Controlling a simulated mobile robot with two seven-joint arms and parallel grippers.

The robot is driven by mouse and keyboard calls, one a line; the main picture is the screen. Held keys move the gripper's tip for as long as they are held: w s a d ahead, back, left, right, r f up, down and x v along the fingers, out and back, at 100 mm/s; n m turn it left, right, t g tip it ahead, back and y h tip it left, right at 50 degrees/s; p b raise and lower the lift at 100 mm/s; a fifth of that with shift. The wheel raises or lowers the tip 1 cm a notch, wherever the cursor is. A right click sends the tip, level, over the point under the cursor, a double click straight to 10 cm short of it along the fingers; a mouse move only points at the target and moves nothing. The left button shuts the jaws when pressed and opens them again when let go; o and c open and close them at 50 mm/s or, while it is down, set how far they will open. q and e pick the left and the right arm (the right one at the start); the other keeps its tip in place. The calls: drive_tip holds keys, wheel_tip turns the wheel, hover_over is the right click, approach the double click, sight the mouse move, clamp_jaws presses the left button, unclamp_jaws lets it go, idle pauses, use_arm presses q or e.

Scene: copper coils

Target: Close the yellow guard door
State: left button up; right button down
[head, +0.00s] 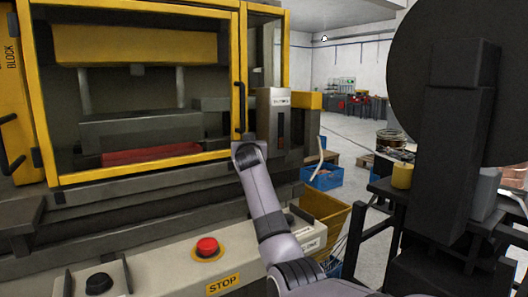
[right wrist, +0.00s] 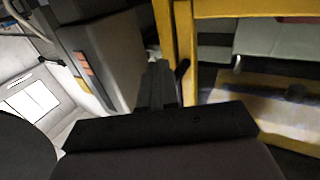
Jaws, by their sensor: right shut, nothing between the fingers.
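The yellow guard door (head: 143,167) is a yellow frame with clear panes on the front of the machine at the left in the head view. Its black upright handle (head: 240,106) is on its right edge. I cannot tell if a small gap remains at that edge. My right arm reaches up to the door's lower right corner, and its wrist hides the fingers in the head view. In the right wrist view my right gripper (right wrist: 156,84) is shut and empty, just beside the dark handle (right wrist: 182,73) and the yellow frame (right wrist: 190,38). I cannot tell if they touch. My left gripper is out of view.
A grey control box (head: 273,118) stands just right of the door. A sloped panel with a red stop button (head: 207,247) lies below. A yellow bin (head: 325,216) and blue crate (head: 324,178) are on the floor. A large dark disc machine (head: 450,110) fills the right.

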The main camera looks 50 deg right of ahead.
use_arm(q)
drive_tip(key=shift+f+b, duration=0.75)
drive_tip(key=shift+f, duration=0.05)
use_arm(e)
drive_tip(key=s+a, duration=0.2)
drive_tip(key=s, duration=0.5)
drive_tip(key=shift+s+a, duration=0.25)
drive_tip(key=shift+s, duration=0.05)
drive_tip(key=shift+f, duration=0.1)
